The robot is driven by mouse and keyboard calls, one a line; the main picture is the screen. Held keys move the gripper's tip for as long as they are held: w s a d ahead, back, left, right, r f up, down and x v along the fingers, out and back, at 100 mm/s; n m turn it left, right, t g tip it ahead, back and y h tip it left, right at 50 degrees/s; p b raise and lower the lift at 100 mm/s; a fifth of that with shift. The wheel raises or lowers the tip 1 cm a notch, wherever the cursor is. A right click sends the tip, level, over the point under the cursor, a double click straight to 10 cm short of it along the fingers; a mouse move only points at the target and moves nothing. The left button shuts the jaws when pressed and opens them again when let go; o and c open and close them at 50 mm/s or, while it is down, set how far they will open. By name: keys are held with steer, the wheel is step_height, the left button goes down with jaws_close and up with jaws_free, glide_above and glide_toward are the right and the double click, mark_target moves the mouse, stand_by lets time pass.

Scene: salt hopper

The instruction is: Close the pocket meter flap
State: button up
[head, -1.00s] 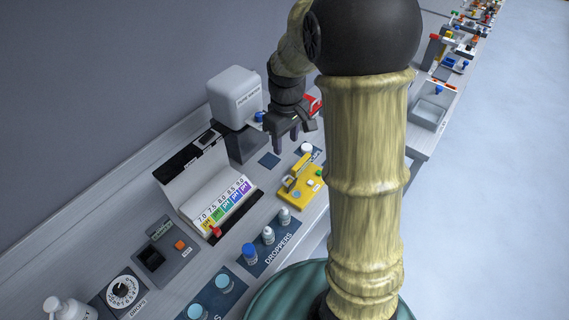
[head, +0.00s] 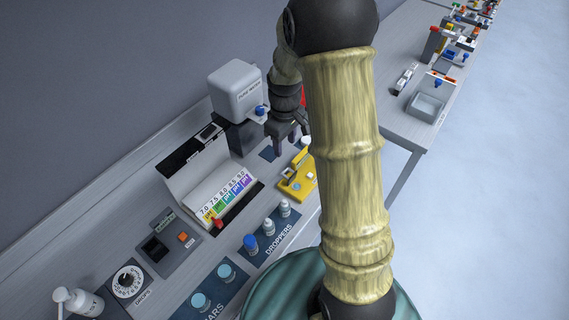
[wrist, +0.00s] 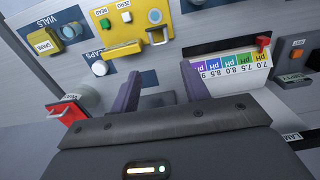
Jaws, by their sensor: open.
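The yellow pocket meter (head: 303,187) lies on the bench, just beyond the droppers mat. In the wrist view a yellow strip (wrist: 122,50) runs along the near edge of the meter. My gripper (head: 291,142) is open and empty, above the bench behind the meter. Its two purple fingers (wrist: 160,90) are apart and touch nothing visible.
The pH colour chart (head: 226,195) stands left of the meter. The pure water dispenser (head: 237,92) is close behind my gripper. Several dropper bottles (head: 269,227) stand nearer. My arm hides part of the bench to the right.

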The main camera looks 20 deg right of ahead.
mark_target(285, 170)
step_height(285, 170, down, 11)
steer(key=shift+f+p, duration=0.1)
steer(key=shift+p, duration=1)
steer(key=c, duration=0.8)
